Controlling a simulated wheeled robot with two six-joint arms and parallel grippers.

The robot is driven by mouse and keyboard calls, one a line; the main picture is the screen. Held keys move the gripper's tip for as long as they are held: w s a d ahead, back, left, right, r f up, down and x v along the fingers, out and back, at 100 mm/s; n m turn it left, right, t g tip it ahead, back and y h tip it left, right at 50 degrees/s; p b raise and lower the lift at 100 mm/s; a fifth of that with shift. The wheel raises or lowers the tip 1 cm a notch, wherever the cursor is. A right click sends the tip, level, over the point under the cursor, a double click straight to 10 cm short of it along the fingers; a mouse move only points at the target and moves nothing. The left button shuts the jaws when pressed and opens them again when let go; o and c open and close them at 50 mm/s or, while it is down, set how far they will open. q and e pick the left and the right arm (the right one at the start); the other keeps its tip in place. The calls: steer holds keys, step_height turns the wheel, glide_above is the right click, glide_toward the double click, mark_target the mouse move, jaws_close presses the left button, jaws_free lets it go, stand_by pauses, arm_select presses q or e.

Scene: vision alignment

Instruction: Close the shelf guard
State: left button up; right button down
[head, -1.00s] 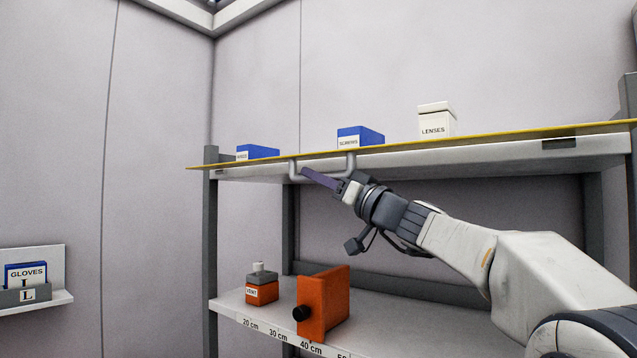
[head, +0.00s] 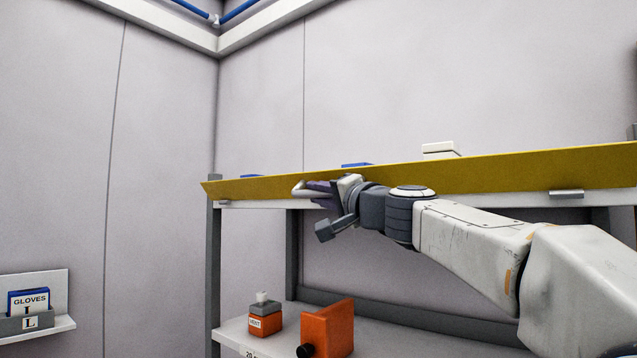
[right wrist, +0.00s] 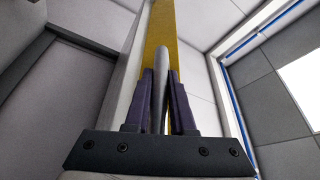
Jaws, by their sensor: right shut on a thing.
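The shelf guard is a long yellow panel (head: 480,174) along the front edge of the upper shelf. In the head view it is tilted up, its broad face showing and partly covering the boxes behind it. It also shows in the right wrist view (right wrist: 160,30). My right gripper (head: 312,191) is at the guard's left part. In the right wrist view its purple fingers (right wrist: 166,105) are shut on the guard's grey handle bar (right wrist: 160,85). My left gripper is not in view.
Only the tops of a white box (head: 440,149) and blue boxes (head: 357,165) show behind the guard. An orange block (head: 328,328) and a small orange container (head: 265,318) stand on the lower shelf. A gloves holder (head: 30,308) is on the left wall.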

mark_target(325, 179)
steer(key=r+m+p, duration=0.1)
steer(key=m+p, duration=0.1)
steer(key=p, duration=0.1)
steer(key=r+m+g+h+p, duration=0.1)
steer(key=m+p, duration=0.1)
steer(key=p, duration=0.2)
steer(key=w+d+r+m+p, duration=0.1)
steer(key=m+p, duration=0.1)
steer(key=p, duration=0.1)
steer(key=shift+w+r+g+p, duration=0.1)
steer(key=shift+r+g+p, duration=0.1)
steer(key=shift+g+p, duration=0.2)
steer(key=shift+w+m+h+p, duration=0.15)
steer(key=shift+m+h+p, duration=0.15)
steer(key=shift+m+p, duration=0.35)
steer(key=shift+f, duration=0.15)
steer(key=c, duration=0.8)
jaws_free()
steer(key=shift+o, duration=0.2)
steer(key=shift+f, duration=0.1)
steer(key=shift+d, duration=0.15)
steer(key=b+v, duration=0.4)
steer(key=v, duration=0.5)
steer(key=shift+s+d, duration=0.15)
steer(key=shift+s, duration=0.15)
steer(key=shift+s+d+r, duration=0.15)
steer(key=shift+s+r, duration=0.1)
steer(key=shift+s, duration=0.05)
